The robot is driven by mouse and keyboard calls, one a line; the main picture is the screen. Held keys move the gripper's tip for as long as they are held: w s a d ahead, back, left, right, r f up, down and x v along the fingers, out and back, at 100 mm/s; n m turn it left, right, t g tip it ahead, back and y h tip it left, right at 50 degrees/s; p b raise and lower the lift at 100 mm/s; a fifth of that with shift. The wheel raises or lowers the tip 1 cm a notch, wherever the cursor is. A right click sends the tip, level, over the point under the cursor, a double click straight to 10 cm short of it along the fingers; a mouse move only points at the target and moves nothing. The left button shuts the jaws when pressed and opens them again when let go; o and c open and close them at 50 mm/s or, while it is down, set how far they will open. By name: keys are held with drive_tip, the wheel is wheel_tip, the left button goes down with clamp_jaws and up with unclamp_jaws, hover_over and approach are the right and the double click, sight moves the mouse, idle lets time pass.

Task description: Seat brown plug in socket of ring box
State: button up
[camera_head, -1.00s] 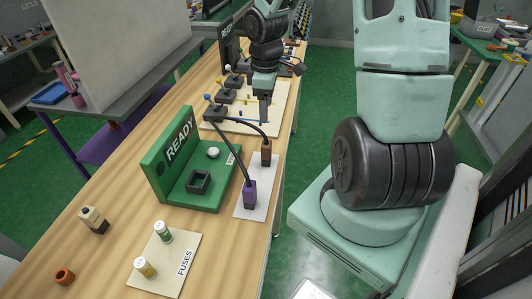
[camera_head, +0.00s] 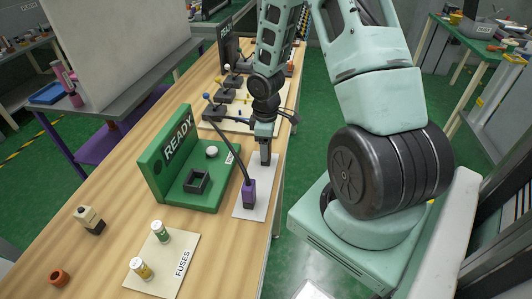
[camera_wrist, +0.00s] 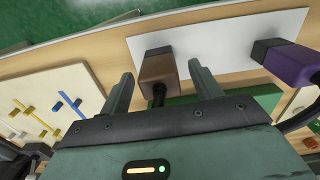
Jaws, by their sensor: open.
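The brown plug (camera_wrist: 158,70) stands on a white plate with a black cable running from it. It is between my gripper's open fingers in the wrist view (camera_wrist: 161,74), with gaps on both sides. In the head view my gripper (camera_head: 265,152) points down over the plate and mostly hides this plug. No box is clearly marked as the ring box. A green stand (camera_head: 206,190) labelled READY carries a square black socket frame (camera_head: 196,181) and a white dome. Several dark boxes (camera_head: 213,112) with coloured knobs stand farther back.
A purple plug (camera_head: 249,192) with its own cable stands on the same white plate (camera_head: 243,212), close to my gripper. A FUSES card (camera_head: 172,278) with two capped cylinders lies at the front. A pegged board (camera_wrist: 45,110) is left in the wrist view.

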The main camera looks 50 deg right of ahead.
drive_tip(key=shift+f, duration=0.45)
drive_tip(key=shift+c, duration=0.3)
drive_tip(key=c, duration=1)
